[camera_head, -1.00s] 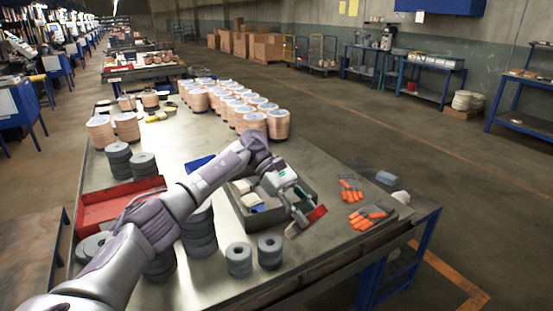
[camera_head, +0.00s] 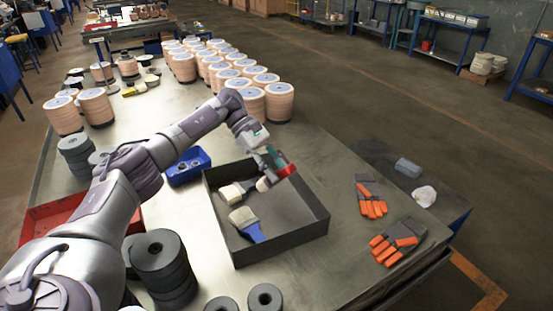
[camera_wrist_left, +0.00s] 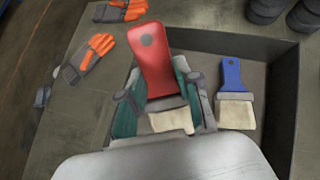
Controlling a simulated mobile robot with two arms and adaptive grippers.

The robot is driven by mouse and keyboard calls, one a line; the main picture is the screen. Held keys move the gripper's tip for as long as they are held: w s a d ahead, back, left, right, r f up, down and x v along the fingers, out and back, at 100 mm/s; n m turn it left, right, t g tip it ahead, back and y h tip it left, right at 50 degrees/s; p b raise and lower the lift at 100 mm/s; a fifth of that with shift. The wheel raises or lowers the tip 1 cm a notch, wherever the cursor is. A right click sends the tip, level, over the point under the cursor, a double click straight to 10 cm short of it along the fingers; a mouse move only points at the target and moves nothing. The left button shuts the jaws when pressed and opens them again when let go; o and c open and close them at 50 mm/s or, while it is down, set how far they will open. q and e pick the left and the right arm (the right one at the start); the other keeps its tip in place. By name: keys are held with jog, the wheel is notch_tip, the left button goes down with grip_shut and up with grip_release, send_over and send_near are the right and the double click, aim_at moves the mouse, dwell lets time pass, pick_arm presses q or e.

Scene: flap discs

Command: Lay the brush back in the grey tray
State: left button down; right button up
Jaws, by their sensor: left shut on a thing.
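The grey tray (camera_head: 285,246) sits on the metal table, with a blue-handled brush (camera_head: 245,223) and another pale-bristled brush (camera_head: 234,192) inside. My left gripper (camera_head: 273,164) is shut on a red-handled brush (camera_head: 287,172), above the tray's back right part. In the left wrist view, this red brush (camera_wrist_left: 151,58) lies between the teal fingers of my gripper (camera_wrist_left: 160,98), with pale bristles towards the camera. The blue brush (camera_wrist_left: 233,83) lies beside it, in the tray (camera_wrist_left: 283,105). I cannot tell the gap between the held brush and the tray. My right gripper is not in view.
Orange-and-grey gloves (camera_head: 395,243) lie right of the tray. A blue bin (camera_head: 189,166) stands behind it on the left. Grey disc stacks (camera_head: 163,262) and a red tray (camera_head: 40,222) are at the left. Copper-coloured stacks (camera_head: 279,101) stand behind.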

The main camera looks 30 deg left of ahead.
pick_arm(q)
jog(key=f, duration=0.2)
jog(key=shift+s+f+b, duration=0.25)
jog(key=shift+f+b, duration=0.05)
jog(key=shift+f, duration=0.1)
notch_tip(320, 180, down, 3)
jog(key=shift+w+r, duration=0.15)
jog(key=shift+r, duration=0.05)
jog(key=shift+f, duration=0.25)
jog(key=shift+f+b, duration=0.1)
jog(key=shift+b, duration=0.2)
jog(key=shift+a+f, duration=0.1)
jog(key=c, duration=1.1)
grip_release()
jog(key=o, duration=0.4)
jog(key=v, duration=0.7)
jog(key=shift+a, duration=0.2)
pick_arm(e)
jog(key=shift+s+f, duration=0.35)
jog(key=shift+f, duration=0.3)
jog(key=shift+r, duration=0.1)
